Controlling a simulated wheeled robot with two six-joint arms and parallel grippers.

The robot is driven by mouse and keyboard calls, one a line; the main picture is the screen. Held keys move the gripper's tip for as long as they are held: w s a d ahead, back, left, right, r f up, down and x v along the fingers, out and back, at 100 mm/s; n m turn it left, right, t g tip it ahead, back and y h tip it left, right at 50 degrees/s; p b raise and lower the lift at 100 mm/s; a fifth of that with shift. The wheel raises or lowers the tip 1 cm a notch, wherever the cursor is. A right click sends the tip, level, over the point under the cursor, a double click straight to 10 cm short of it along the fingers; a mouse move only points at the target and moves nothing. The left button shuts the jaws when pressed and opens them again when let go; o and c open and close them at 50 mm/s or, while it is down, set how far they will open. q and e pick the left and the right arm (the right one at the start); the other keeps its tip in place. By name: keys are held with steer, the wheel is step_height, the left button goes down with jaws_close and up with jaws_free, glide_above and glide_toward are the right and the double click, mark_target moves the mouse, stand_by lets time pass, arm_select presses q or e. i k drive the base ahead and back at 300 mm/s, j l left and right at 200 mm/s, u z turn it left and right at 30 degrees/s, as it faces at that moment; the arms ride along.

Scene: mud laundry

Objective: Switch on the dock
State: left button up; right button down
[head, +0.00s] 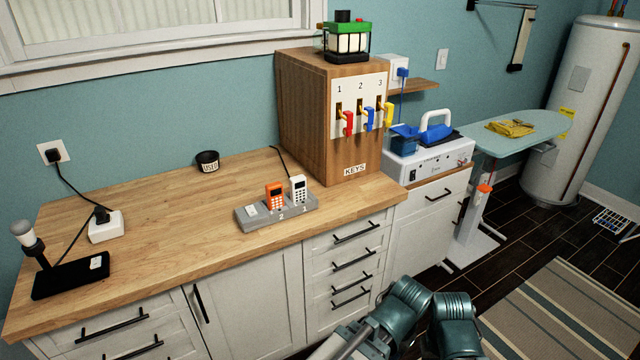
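A grey dock (285,215) lies on the wooden counter, left of the key cabinet. It holds an orange handset (274,196) and a white handset (298,188), with the numbers 2 and 1 in front of them. A white switch (251,209) sits on its left end; its position is too small to tell. Teal links of my arm show at the bottom; no gripper fingers are visible.
The counter between black base and grey dock is clear.

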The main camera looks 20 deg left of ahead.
mark_target(251, 210)
steer(key=u, duration=1.35)
